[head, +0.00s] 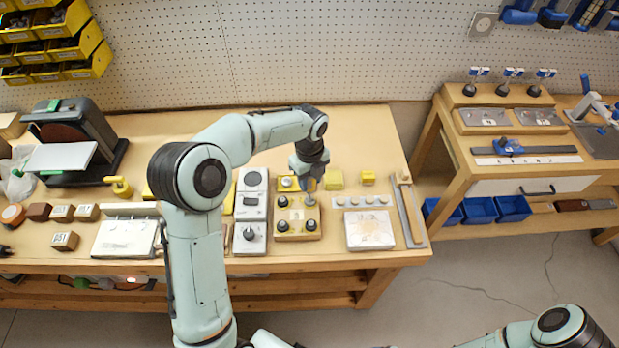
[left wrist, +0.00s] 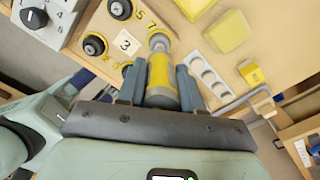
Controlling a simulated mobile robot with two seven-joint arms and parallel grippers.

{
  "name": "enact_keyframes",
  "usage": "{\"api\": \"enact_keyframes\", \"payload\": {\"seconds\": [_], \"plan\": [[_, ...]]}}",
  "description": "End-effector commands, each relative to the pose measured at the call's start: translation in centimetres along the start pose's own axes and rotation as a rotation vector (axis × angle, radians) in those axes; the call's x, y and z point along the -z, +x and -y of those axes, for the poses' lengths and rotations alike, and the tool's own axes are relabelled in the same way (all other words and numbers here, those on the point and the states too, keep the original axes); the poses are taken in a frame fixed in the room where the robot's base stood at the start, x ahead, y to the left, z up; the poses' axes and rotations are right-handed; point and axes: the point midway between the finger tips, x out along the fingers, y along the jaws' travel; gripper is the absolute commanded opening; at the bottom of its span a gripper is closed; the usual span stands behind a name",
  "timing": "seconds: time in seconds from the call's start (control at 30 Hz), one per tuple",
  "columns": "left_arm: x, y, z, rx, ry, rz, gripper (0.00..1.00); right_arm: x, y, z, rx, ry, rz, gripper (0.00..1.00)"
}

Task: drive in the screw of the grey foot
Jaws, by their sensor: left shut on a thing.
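My left gripper (head: 310,178) is shut on a grey and yellow cylindrical driver (left wrist: 162,78), which lies between both fingers in the left wrist view (left wrist: 162,88). The wooden board (head: 298,236) lies below it, with black round feet (head: 283,226) at other corners. The grey foot (head: 309,200) is at the board's upper right corner, right under the gripper. In the left wrist view the driver's far end is at a grey round part (left wrist: 159,42). I cannot tell whether they touch, and the screw itself is hidden. My right gripper is out of view.
A panel with dark knobs (head: 250,238) stands just left of the board. A strip with round discs (head: 362,201), a pale square plate (head: 370,230) and yellow blocks (head: 333,180) are to the right. A long wooden and metal bar (head: 408,212) lies near the bench's right edge.

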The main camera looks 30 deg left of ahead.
Motion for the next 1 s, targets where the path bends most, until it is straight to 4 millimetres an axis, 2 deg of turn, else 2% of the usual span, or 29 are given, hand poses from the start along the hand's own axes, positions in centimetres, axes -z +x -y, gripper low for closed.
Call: {"api": "enact_keyframes", "payload": {"seconds": [1.0], "plan": [[-0.03, 0.67, 0.0, 0.0, -0.001, 0.0, 0.09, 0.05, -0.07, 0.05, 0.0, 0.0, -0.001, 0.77]]}}
